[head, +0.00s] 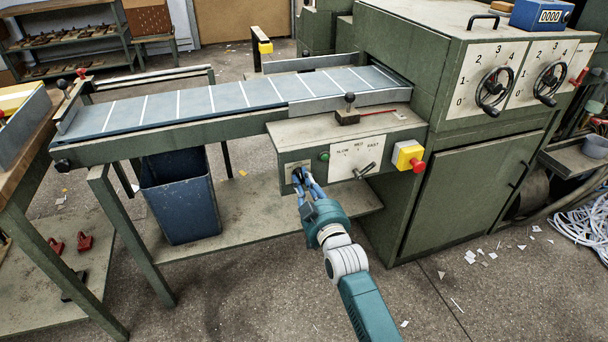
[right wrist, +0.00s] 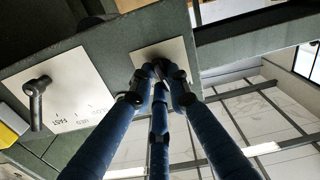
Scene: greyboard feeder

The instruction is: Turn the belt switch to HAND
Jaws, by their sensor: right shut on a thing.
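The belt switch (head: 296,174) is a small dark knob on a pale plate (head: 290,167) at the left end of the green control box (head: 275,145) under the conveyor. My right gripper (head: 302,180) reaches up to it from below right, and its blue fingers are shut on the knob. In the right wrist view the fingertips (right wrist: 161,74) meet at the pale plate (right wrist: 178,48) and mostly hide the knob. The plate's lettering and the knob's pointing direction cannot be read. My left gripper is not in view.
Right of the switch are a green button (head: 324,156), a speed plate (head: 352,155) with a lever (head: 365,170), and a yellow box with a red button (head: 408,156). A blue bin (head: 181,195) stands below the belt (head: 220,97). The floor in front is mostly clear.

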